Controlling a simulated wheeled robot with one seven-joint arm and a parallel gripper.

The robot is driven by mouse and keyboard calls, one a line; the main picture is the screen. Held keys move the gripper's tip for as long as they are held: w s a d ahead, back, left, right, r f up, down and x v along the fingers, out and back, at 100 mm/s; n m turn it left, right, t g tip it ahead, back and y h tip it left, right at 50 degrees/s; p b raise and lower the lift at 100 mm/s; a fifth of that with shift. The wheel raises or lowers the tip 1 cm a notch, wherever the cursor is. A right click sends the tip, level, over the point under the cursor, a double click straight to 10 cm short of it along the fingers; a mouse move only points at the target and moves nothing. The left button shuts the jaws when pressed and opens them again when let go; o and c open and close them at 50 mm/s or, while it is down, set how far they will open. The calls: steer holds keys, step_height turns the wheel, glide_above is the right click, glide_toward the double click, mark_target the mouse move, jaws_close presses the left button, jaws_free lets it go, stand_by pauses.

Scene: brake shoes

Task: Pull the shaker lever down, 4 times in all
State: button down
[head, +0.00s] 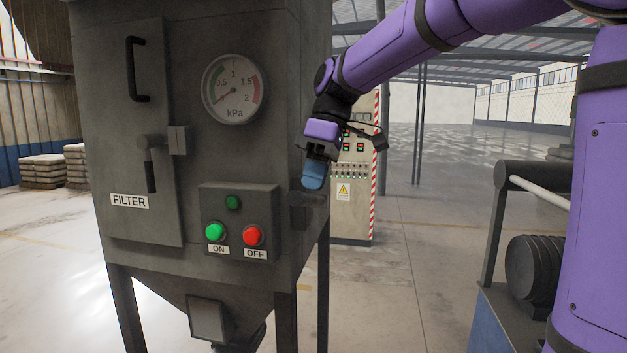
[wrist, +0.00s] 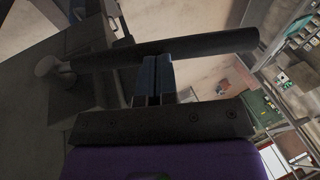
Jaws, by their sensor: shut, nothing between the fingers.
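The shaker lever shows in the wrist view as a dark round bar (wrist: 215,43), lying across the picture just past my fingertips. Its left end joins a pivot on the side of the grey filter cabinet. In the head view a dark lever part (head: 308,198) sticks out from the cabinet's right side, partly behind my gripper. My gripper (head: 313,182) points down over it. In the wrist view its blue fingers (wrist: 155,70) are together and empty, with their tips at the bar's near edge. I cannot tell whether they touch it.
The filter cabinet (head: 270,100) has a gauge (head: 233,90), a door handle (head: 150,165), and a green (head: 215,231) and red button (head: 253,235). A control panel (head: 352,205) stands behind my gripper. A machine with a rail (head: 540,193) is at the right. Open floor lies between.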

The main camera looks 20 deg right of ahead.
steer(key=shift+a+f, duration=0.1)
steer(key=shift+f, duration=0.15)
steer(key=shift+s, duration=0.1)
steer(key=shift+s+a+f+t+h, duration=0.2)
steer(key=shift+f+t+h, duration=0.1)
steer(key=shift+f, duration=0.15)
steer(key=shift+s+a+f+t+h, duration=0.1)
steer(key=shift+s+f+t+h, duration=0.1)
steer(key=shift+f+t, duration=0.15)
step_height(320, 180, down, 9)
steer(key=s+t+h, duration=0.1)
steer(key=t+h, duration=0.2)
steer(key=t, duration=0.1)
steer(key=shift+a+r+n, duration=0.2)
steer(key=shift+a+n, duration=0.1)
steer(key=shift+n, duration=0.1)
steer(key=shift+s+f, duration=0.1)
